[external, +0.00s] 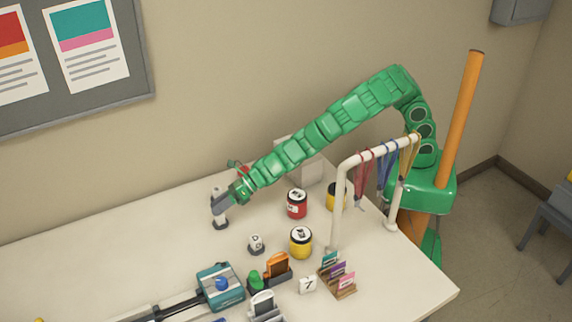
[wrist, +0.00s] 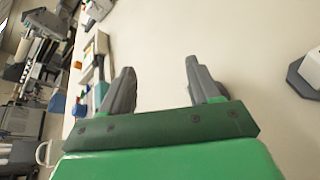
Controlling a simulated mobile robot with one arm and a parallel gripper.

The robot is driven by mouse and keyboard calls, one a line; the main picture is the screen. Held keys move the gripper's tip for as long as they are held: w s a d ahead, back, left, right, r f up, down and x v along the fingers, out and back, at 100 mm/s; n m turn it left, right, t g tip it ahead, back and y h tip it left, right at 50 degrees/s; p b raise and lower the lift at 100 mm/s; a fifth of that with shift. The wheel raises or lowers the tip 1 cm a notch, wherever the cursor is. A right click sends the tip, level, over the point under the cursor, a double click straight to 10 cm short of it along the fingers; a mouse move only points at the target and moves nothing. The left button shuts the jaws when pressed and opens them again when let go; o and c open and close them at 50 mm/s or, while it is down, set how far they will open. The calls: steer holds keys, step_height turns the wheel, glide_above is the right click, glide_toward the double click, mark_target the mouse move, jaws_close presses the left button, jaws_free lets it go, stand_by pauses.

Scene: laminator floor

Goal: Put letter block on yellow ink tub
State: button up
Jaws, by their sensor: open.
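My gripper (external: 216,205) is over the far left part of the table in the external view. Its two grey fingers stand apart with nothing between them in the wrist view (wrist: 160,80). A small white block with dark marks (external: 256,244) sits to the right of and nearer than my gripper; its marks are too small to read. Another white block, marked like a 7 (external: 307,285), lies nearer the front. A yellow ink tub (external: 301,245) with a black and white top stands right of the marked block. A second yellow tub (external: 334,201) is partly hidden behind the rack post.
A red tub (external: 297,206) stands behind the front yellow tub. A white rack with lanyards (external: 341,205) rises on the right. A white post on a dark base (external: 220,222) is close to my gripper. A teal machine (external: 220,288) and card holders crowd the front.

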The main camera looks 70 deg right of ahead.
steer(key=a+m+h, duration=0.3)
steer(key=a+m, duration=0.4)
steer(key=m, duration=0.5)
steer(key=r+m+g+h, duration=0.2)
steer(key=m+g+h, duration=0.55)
steer(key=m, duration=2.65)
glide_above(220, 218)
steer(key=shift+w+d+f+g+y, duration=0.1)
steer(key=shift+d+g+y, duration=0.2)
steer(key=shift+g+y, duration=0.4)
steer(key=shift+d+m+g, duration=0.35)
steer(key=shift+d+m, duration=0.1)
steer(key=shift+m, duration=0.05)
steer(key=shift+d+f, duration=0.1)
steer(key=shift+f, duration=1.2)
steer(key=shift+w+f, duration=0.15)
steer(key=shift+f, duration=1.15)
steer(key=shift+w+f, duration=0.15)
steer(key=shift+f, duration=1.1)
